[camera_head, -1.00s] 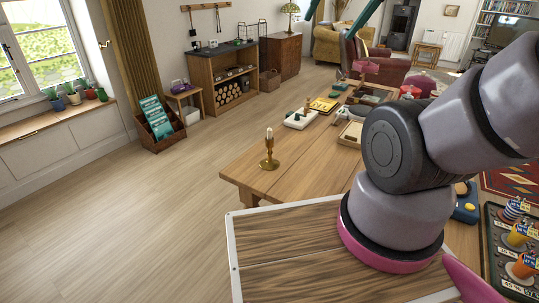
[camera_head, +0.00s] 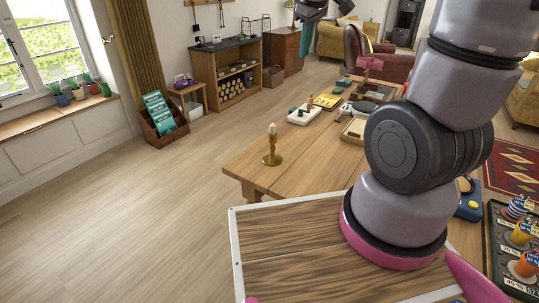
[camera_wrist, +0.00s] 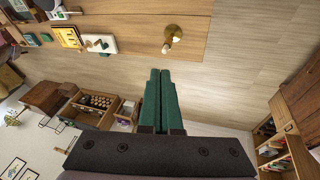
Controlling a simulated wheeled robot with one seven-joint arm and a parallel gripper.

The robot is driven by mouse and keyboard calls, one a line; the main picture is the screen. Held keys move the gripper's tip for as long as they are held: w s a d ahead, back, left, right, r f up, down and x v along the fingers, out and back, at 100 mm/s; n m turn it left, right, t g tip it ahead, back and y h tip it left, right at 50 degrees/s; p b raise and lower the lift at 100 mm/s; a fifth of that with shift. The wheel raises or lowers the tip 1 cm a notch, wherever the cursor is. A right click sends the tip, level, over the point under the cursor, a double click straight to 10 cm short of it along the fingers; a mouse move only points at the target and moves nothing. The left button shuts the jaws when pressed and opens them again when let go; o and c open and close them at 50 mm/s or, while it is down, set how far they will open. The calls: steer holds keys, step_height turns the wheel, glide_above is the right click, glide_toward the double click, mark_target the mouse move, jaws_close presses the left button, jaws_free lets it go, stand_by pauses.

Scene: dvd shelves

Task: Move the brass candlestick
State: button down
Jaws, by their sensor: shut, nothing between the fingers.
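The brass candlestick (camera_head: 271,146) stands upright with a pale candle near the left front corner of the wooden table (camera_head: 262,177). In the wrist view the brass candlestick (camera_wrist: 171,35) shows from above near the table's edge, ahead of my fingers and apart from them. My gripper (camera_wrist: 160,72) has its two green fingers shut together with nothing between them. In the head view my gripper (camera_head: 308,10) shows only partly, high at the top edge, well above the table and away from the candlestick.
A white tray (camera_head: 297,118) and a yellow box (camera_head: 327,100) lie farther back on the table. A blue item (camera_head: 469,205) and a dark tray with colourful spools (camera_head: 505,245) are at the right. The floor (camera_head: 120,215) left of the table is clear.

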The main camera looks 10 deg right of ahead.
steer(key=w+a+f+n+g, duration=0.1)
steer(key=w+a+f+n, duration=0.2)
steer(key=w+f+n, duration=0.4)
steer(key=n+g+h, duration=0.1)
steer(key=n+h, duration=0.1)
steer(key=n, duration=1.1)
glide_above(271, 160)
steer(key=s+a, duration=0.5)
steer(key=s, duration=0.1)
step_height(271, 160, down, 27)
steer(key=x, duration=0.9)
steer(key=shift+w+a+f, duration=0.1)
steer(key=shift+a+f, duration=0.05)
steer(key=shift+f, duration=0.2)
steer(key=shift+w+d+f, duration=0.15)
steer(key=shift+w+d, duration=0.75)
steer(key=shift+w, duration=0.05)
steer(key=shift+w+d, duration=0.5)
steer(key=shift+w, duration=0.1)
steer(key=w+d, duration=0.8)
steer(key=w, duration=0.1)
steer(key=w+d, duration=0.9)
